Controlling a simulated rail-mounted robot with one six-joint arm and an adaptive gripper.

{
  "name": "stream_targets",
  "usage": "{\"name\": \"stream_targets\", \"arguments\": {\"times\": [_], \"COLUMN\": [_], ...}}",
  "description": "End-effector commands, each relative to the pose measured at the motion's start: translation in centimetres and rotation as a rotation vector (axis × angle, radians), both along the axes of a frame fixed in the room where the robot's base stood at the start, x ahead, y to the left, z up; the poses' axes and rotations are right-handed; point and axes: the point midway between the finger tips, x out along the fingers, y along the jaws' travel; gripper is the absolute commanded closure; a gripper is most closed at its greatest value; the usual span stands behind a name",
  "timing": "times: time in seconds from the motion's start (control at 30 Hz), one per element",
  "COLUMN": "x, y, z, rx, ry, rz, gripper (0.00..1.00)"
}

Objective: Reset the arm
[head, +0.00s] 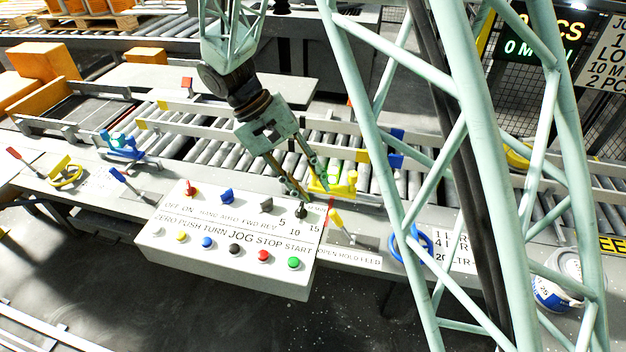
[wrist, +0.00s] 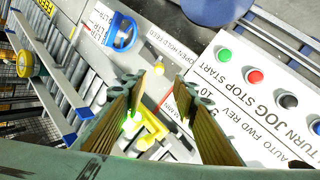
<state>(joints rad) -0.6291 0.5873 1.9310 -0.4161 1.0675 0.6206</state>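My gripper (head: 315,192) reaches down from the upper middle of the head view, over the right end of the white control panel (head: 225,272). Its two long brown fingers are apart, with nothing seen held between them. In the wrist view my gripper (wrist: 155,92) also shows parted fingers, with the bench and a yellow fitting (wrist: 150,130) beyond them. In the head view the fingertips overlap the area of a black knob (head: 300,209) and the yellow fitting (head: 342,184); I cannot tell whether they touch anything.
A yellow-handled lever (head: 336,220) stands right of the panel. Coloured buttons, including a green one (head: 294,263), line the panel. A blue ring handle (head: 410,245) and a white-and-blue pail (head: 556,290) are at the right. Roller conveyors (head: 200,150) run behind. Orange boxes (head: 45,62) stand at the left.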

Motion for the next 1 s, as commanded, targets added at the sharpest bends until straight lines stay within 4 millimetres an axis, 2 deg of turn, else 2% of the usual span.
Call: {"name": "stream_targets", "arguments": {"times": [0.27,0.47,1.0], "x": [0.0,0.1,0.0], "y": [-0.1,-0.8,-5.9], "z": [0.1,1.1,8.2], "rx": [0.002,0.021,0.161], "ry": [-0.001,-0.007,-0.064], "rz": [-0.001,-0.007,-0.043], "gripper": [0.73,0.73,0.73]}}
